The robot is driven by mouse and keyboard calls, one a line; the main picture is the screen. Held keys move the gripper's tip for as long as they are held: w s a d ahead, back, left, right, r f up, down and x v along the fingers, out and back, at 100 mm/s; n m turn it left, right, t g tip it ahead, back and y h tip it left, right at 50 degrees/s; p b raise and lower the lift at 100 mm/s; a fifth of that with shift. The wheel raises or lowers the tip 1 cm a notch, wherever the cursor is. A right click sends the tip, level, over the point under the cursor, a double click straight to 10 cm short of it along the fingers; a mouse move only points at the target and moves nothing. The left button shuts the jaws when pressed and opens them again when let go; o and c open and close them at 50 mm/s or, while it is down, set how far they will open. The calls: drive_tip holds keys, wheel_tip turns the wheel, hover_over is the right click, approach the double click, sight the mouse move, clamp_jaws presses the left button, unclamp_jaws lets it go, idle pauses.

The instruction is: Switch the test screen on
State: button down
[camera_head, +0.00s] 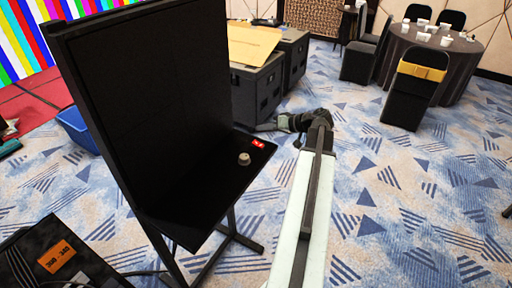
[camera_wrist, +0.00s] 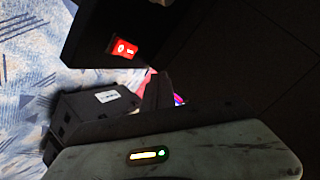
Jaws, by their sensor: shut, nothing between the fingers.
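The test screen (camera_head: 150,90) is a tall black panel on a stand, and its face is dark. A black shelf (camera_head: 205,195) juts from its lower part. A red rocker switch (camera_head: 258,143) with white marks sits near the shelf's far right corner, and it also shows in the wrist view (camera_wrist: 122,48). A round pale knob (camera_head: 244,158) is beside it. My gripper (camera_head: 264,127) is shut and empty, just beyond the switch in the head view. It looks apart from the switch. Its dark fingers (camera_wrist: 158,92) are hard to make out in the wrist view.
Black cases (camera_head: 258,88) with a cardboard sheet (camera_head: 252,43) stand behind the shelf. A colour-striped wall (camera_head: 28,38) and a blue bin (camera_head: 76,128) are at left. A round table (camera_head: 425,52) with chairs is at back right. The patterned carpet on the right is clear.

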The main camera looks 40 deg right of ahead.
sight(259, 144)
drive_tip(key=shift+w+a+f+b, duration=0.1)
drive_tip(key=shift+w+f+b, duration=0.15)
drive_tip(key=shift+f+b, duration=0.4)
drive_tip(key=shift+w+f+b, duration=0.2)
drive_tip(key=shift+f+b, duration=0.2)
drive_tip(key=shift+f, duration=0.4)
drive_tip(key=shift+w+a+f+b, duration=0.1)
drive_tip(key=shift+w+f+b, duration=0.15)
drive_tip(key=shift+f+b, duration=0.4)
drive_tip(key=shift+f, duration=0.1)
drive_tip(key=shift+w+f, duration=0.1)
drive_tip(key=shift+f, duration=0.25)
drive_tip(key=shift+w+f+b, duration=0.1)
drive_tip(key=shift+f+b, duration=0.3)
drive_tip(key=shift+b, duration=0.25)
idle(0.4)
drive_tip(key=shift+r, duration=0.1)
drive_tip(key=shift+s+r+p, duration=0.25)
drive_tip(key=shift+r+p, duration=0.5)
drive_tip(key=shift+p, duration=0.1)
drive_tip(key=r+p, duration=0.1)
drive_tip(key=s+r+p, duration=0.1)
drive_tip(key=r+p, duration=0.3)
drive_tip(key=shift+s+d, duration=0.25)
drive_tip(key=shift+f, duration=0.15)
